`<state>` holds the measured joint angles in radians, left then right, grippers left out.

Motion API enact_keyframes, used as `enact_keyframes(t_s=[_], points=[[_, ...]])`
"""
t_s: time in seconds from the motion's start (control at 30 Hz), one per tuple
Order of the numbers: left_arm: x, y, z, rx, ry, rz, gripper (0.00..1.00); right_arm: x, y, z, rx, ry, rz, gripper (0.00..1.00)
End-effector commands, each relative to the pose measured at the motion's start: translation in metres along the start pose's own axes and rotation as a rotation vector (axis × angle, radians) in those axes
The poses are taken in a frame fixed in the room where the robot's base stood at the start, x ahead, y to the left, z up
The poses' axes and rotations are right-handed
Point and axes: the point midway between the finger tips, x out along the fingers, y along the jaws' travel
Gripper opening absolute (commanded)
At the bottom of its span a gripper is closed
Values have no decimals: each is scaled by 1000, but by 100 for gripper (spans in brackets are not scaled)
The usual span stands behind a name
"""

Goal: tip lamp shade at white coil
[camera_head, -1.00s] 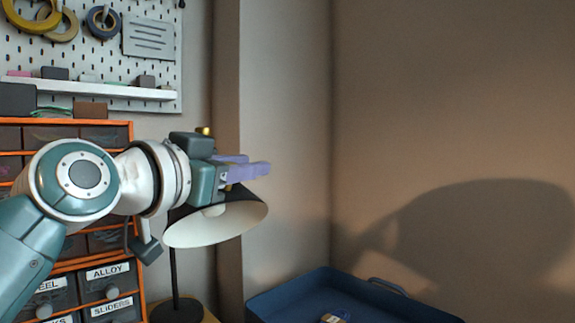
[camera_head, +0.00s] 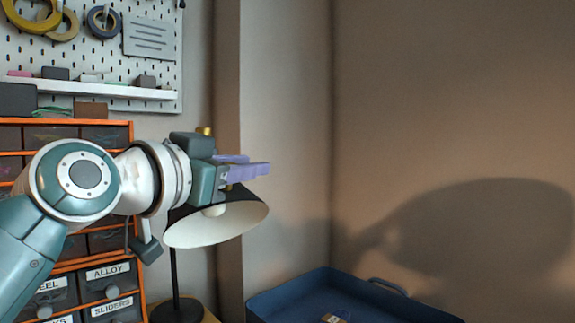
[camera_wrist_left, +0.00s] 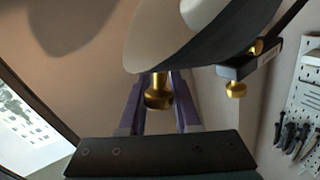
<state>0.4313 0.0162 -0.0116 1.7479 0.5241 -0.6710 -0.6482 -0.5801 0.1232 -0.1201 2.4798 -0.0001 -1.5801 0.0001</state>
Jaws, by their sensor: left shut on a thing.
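The lamp shade (camera_head: 219,226), dark outside and white inside, hangs tilted on a dark post beneath my left gripper. Its open side faces down and to the right in the head view. In the left wrist view the shade (camera_wrist_left: 205,38) fills the top, with a brass knob (camera_wrist_left: 158,92) below its rim. My left gripper (camera_head: 262,168) has purple fingers, shut on this brass knob; the fingers also show in the left wrist view (camera_wrist_left: 158,98). I cannot make out a white coil. My right gripper is not in view.
A blue tray (camera_head: 285,296) stands at the lower right with a small, partly cut-off item (camera_head: 334,319) inside. An orange-framed drawer cabinet (camera_head: 108,272) is behind my left arm. A pegboard (camera_head: 155,75) hangs above. The wall at right is bare, with a large shadow.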

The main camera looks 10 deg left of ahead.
Motion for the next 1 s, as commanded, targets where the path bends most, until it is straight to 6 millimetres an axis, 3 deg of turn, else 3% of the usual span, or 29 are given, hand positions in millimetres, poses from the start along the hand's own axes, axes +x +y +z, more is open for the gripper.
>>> enact_keyframes(t_s=[0.43,1.0], points=[[0,2,7,33,15,-3,0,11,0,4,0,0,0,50],[2,7,44,346,166,-41,0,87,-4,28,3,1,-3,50]])
